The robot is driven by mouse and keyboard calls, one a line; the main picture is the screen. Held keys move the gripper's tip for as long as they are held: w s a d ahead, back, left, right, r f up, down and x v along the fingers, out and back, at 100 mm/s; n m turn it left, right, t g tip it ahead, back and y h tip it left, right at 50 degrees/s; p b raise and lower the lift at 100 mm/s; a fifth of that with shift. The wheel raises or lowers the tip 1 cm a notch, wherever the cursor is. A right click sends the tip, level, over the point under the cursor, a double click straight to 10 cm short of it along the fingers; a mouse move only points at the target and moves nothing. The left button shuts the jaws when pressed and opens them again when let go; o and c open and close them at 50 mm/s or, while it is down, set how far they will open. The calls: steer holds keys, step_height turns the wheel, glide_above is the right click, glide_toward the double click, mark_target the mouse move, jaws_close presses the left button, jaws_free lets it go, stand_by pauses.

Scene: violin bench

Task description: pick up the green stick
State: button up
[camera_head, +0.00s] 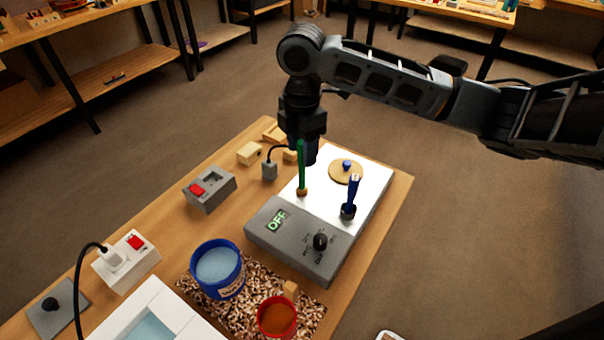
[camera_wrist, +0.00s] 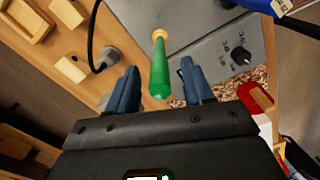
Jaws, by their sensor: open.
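The green stick (camera_head: 302,165) stands roughly upright, with a small wooden piece (camera_head: 301,192) at its foot, at the left edge of a white plate (camera_head: 325,190). My gripper (camera_head: 309,153) points down from above, close to the stick's upper part. In the wrist view the stick (camera_wrist: 159,72) shows between the two blue-grey fingers, with visible gaps on both sides. The gripper is open and does not hold the stick. In the head view the stick partly covers the gripper, so their exact depth is hard to tell.
A blue-handled tool (camera_head: 352,193) and a wooden disc (camera_head: 345,172) with a blue knob stand right of the stick. A grey plug (camera_head: 269,171) and wooden blocks (camera_head: 250,153) lie left. A blue tub (camera_head: 218,268) stands nearer.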

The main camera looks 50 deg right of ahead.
steer(key=shift+f, duration=0.45)
jaws_close()
